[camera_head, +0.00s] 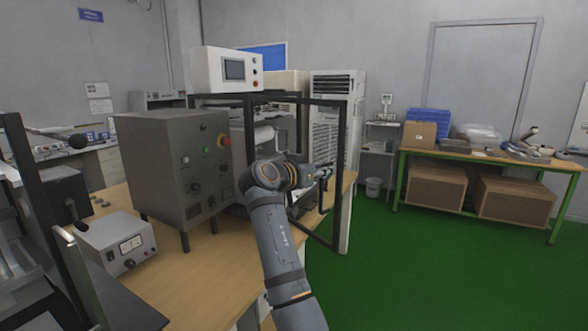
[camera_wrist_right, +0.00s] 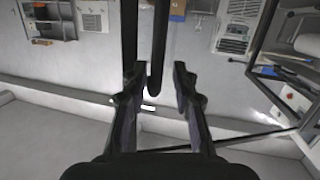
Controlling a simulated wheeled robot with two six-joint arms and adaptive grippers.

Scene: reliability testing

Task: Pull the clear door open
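The clear door (camera_head: 341,190) has a black frame and stands swung out from the machine, over the table's right edge. Its dark handle (camera_head: 323,195) is a vertical bar on the door's inner-left side in the head view. My right gripper (camera_head: 325,173) is at the door by the handle. In the right wrist view, my right gripper (camera_wrist_right: 160,80) has its fingers apart, with the end of a black bar (camera_wrist_right: 156,45) between them and a visible gap on the right. A second dark bar runs by the left finger. My left gripper is not in view.
A grey control box (camera_head: 165,165) with an emergency button stands left of my right arm on the wooden table. A small power unit (camera_head: 115,245) is in front of it. Green floor (camera_head: 430,270) is clear on the right, before a bench with cardboard boxes (camera_head: 435,187).

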